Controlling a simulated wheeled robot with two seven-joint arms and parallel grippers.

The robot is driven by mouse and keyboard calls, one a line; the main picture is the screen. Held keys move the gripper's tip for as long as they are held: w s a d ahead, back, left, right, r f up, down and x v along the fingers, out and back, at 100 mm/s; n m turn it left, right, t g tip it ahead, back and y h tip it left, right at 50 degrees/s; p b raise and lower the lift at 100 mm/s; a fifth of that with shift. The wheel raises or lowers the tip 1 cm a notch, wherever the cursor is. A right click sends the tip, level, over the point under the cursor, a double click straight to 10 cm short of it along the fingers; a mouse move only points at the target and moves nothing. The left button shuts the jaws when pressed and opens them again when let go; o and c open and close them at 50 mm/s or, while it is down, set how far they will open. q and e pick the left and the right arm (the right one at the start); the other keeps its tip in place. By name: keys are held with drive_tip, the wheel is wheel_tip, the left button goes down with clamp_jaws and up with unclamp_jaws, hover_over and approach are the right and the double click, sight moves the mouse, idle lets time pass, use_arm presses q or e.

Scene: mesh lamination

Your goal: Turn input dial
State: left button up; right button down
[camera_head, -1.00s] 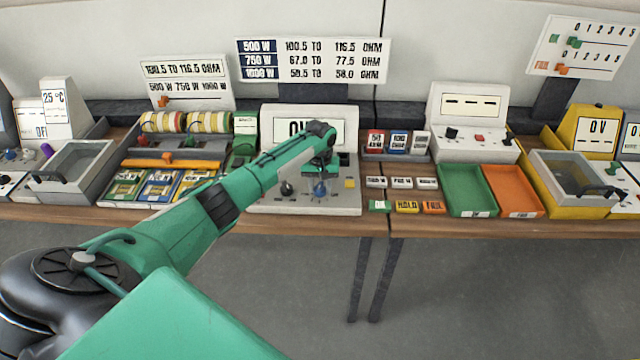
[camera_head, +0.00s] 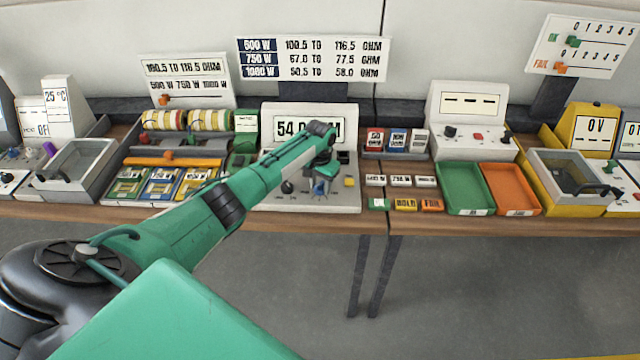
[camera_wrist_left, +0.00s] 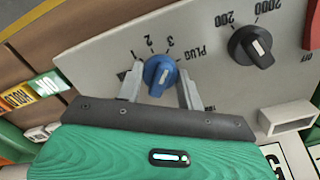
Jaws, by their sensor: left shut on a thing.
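The blue input dial (camera_wrist_left: 160,74) shows in the left wrist view on a light grey panel marked 1, 2, 3 and PLUG; its white pointer line leans towards the 3. My left gripper (camera_wrist_left: 161,86) is shut on the dial, one finger on each side. In the head view, the dial (camera_head: 319,187) shows small and partly covered below my left gripper (camera_head: 322,176) on the meter (camera_head: 270,203). The meter display (camera_head: 290,126) begins with 54 and is partly hidden by my arm. My right gripper is not in view.
A black knob (camera_wrist_left: 250,46) marked 200, 2000 and OFF sits beside the dial on the same panel. Green (camera_head: 464,212) and orange (camera_head: 520,212) trays stand to the right, small label blocks between. A parts rack (camera_head: 118,200) stands to the left.

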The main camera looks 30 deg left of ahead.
sight(320, 183)
use_arm(q)
drive_tip(key=shift+w+r, duration=0.1)
drive_tip(key=o, duration=1)
wheel_tip(320, 183, up, 14)
drive_tip(key=b, duration=0.3)
